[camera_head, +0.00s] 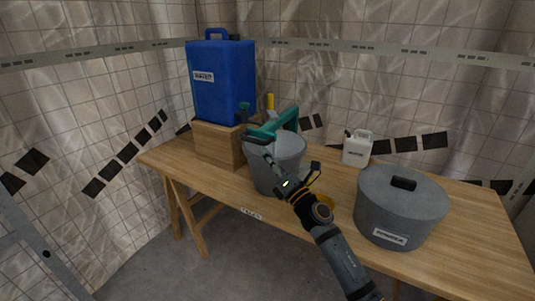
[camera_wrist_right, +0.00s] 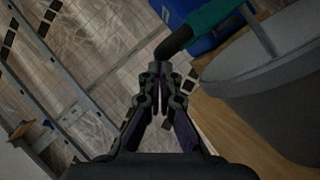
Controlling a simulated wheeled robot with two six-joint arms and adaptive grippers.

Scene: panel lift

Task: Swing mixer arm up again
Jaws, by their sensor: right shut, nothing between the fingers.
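The teal mixer arm (camera_head: 286,121) lies low across the top of a grey bucket (camera_head: 275,174) on the wooden table. In the right wrist view the teal arm (camera_wrist_right: 214,16) ends in a dark handle (camera_wrist_right: 174,42), and a grey rod runs from the arm down into the bucket (camera_wrist_right: 275,100). My right gripper (camera_head: 268,157) is in front of the bucket, near the dark handle. Its fingertips (camera_wrist_right: 158,72) are together with nothing between them, just below the handle in that view; whether they touch it I cannot tell. My left gripper is not in view.
A blue water canister (camera_head: 222,85) stands on a wooden box (camera_head: 216,146) left of the bucket. A white jug (camera_head: 357,148) and a large grey lidded pot (camera_head: 400,208) stand to the right.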

